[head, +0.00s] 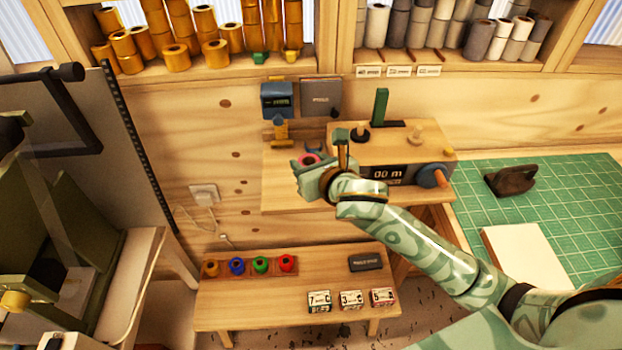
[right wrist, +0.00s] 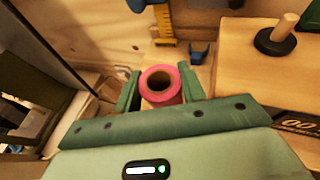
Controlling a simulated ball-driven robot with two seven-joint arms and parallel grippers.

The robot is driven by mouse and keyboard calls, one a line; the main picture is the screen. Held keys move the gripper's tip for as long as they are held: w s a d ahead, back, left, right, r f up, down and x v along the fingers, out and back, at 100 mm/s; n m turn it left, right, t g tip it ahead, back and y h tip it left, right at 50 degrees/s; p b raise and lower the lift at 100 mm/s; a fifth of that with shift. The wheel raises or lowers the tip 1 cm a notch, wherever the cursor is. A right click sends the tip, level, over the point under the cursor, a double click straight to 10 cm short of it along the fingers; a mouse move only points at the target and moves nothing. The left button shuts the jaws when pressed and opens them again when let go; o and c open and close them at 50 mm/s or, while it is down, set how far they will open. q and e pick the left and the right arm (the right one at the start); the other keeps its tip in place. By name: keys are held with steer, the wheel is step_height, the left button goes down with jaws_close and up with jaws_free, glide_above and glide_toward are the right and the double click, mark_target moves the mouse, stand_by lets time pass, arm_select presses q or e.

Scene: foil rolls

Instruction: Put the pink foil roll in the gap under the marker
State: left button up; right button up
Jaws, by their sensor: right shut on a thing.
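The pink foil roll (head: 309,158) is at the fingers of my right gripper (head: 308,165), in front of the wooden back wall. In the right wrist view the pink roll (right wrist: 158,77) sits between the two green fingers (right wrist: 160,88), its round open end facing the camera. The gripper is shut on it. Much of the roll's side is hidden by the gripper. I cannot tell for certain which thing is the marker or where the gap is. Small green (head: 259,57) and yellow (head: 292,55) pieces sit at the upper left shelf's edge. My left gripper is out of view.
A machine with a dial (head: 389,174) and pegs stands right of the gripper. A lower bench (head: 225,318) holds a rack of coloured rolls (head: 261,264) and small boxes. Gold rolls (head: 215,52) and grey rolls (head: 478,40) fill the shelves. A green cutting mat (head: 560,190) lies right.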

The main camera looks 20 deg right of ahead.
steer(key=shift+w+d+f, duration=0.15)
steer(key=shift+w+f, duration=0.3)
steer(key=shift+f, duration=0.1)
steer(key=shift+w+d+f, duration=0.15)
steer(key=shift+w+f, duration=0.25)
steer(key=shift+f, duration=0.1)
steer(key=f, duration=0.1)
steer(key=f+b, duration=0.1)
steer(key=w+f, duration=0.1)
steer(key=shift+d+f+b, duration=0.2)
steer(key=shift+d+b, duration=0.05)
steer(key=shift+b, duration=0.15)
steer(key=shift+f, duration=0.4)
steer(key=o, duration=0.7)
